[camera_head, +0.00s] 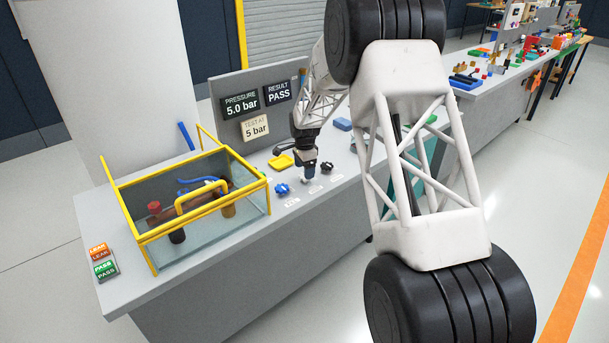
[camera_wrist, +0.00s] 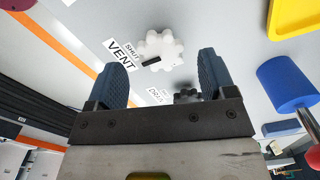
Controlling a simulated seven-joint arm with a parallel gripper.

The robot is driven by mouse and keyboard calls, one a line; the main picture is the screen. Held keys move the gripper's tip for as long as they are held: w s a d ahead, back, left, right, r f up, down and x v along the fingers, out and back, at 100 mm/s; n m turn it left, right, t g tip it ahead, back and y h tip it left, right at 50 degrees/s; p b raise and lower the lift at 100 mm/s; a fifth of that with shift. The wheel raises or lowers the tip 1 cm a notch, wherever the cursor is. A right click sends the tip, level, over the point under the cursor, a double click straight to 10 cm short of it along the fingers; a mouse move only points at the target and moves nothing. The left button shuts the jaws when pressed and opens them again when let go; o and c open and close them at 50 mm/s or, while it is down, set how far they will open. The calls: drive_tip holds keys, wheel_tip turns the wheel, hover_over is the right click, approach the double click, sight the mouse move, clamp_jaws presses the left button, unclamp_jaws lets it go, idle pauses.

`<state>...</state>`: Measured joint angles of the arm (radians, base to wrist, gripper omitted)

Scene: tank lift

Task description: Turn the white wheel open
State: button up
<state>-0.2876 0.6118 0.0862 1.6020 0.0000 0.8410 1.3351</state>
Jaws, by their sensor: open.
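The white wheel (camera_wrist: 165,45) is a lobed knob with a black bar on it, in the upper middle of the wrist view. Its black bar points toward the label reading SHUT and VENT (camera_wrist: 122,56) at its left. My gripper (camera_wrist: 160,58) is open, with one blue finger at each side of the wheel in that view. I cannot tell whether the fingers touch it. In the head view my gripper (camera_head: 308,168) points down over the bench, with a little of the white wheel (camera_head: 306,180) visible under it.
A black wheel (camera_head: 327,167) and a blue wheel (camera_head: 282,189) flank the white one. A yellow tray (camera_head: 281,162) lies behind. A glass tank with a yellow frame (camera_head: 188,231) stands at left. A sign panel (camera_head: 237,84) stands behind, reading 5.0 bar and PASS.

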drive_tip(key=shift+f, duration=1.45)
drive_tip(key=c, duration=0.9)
